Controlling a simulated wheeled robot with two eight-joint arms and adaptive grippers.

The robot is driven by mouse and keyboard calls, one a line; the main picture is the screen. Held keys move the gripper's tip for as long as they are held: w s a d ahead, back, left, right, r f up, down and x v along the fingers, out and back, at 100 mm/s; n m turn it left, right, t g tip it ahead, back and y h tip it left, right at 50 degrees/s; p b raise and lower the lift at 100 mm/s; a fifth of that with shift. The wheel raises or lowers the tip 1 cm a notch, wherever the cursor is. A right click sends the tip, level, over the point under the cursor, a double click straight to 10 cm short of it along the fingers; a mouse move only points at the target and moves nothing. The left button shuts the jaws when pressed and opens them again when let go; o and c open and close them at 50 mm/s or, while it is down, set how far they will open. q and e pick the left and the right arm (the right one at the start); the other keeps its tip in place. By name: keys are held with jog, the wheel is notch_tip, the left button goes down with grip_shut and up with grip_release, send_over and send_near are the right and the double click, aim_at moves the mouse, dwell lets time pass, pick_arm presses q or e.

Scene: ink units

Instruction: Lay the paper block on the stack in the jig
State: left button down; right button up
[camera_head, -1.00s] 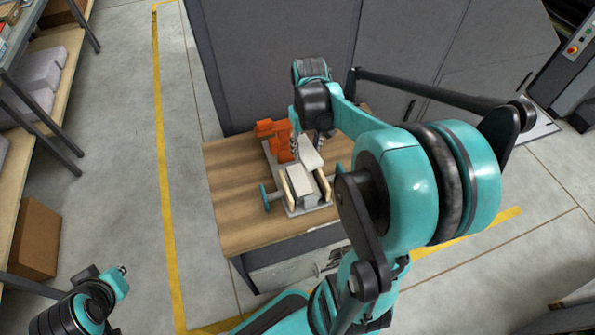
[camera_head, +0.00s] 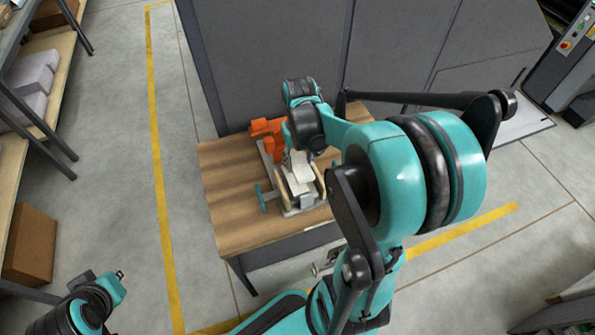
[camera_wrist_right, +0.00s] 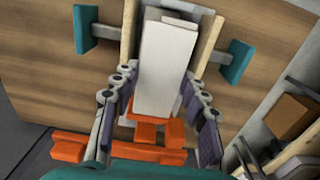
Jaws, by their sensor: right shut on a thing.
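The white paper block (camera_head: 299,168) is held in my right gripper (camera_head: 298,153). In the right wrist view, the two fingers of the right gripper (camera_wrist_right: 158,82) close on the sides of the paper block (camera_wrist_right: 165,65). The block lies over the jig (camera_wrist_right: 211,46), between its two pale wooden rails. The stack (camera_head: 304,188) in the jig shows past the block's near end in the head view. I cannot tell whether block and stack touch. My left gripper (camera_head: 119,276) is at the lower left, far from the table; its fingers are too small to read.
The jig stands on a wooden table (camera_head: 228,195) with teal handles (camera_wrist_right: 241,60) at its sides and orange parts (camera_head: 266,131) at its back. A grey cabinet (camera_head: 270,50) rises behind. The table's left part is bare. Shelves (camera_head: 45,110) stand at far left.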

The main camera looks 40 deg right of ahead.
aim_at(298, 163)
jog(key=shift+w+a+f, duration=0.15)
jog(key=shift+a+f, duration=0.05)
jog(key=shift+f, duration=0.25)
notch_tip(298, 163, down, 4)
jog(key=shift+r+b, duration=0.25)
jog(key=shift+b, duration=0.6)
jog(key=shift+f, duration=0.1)
jog(key=o, duration=1.2)
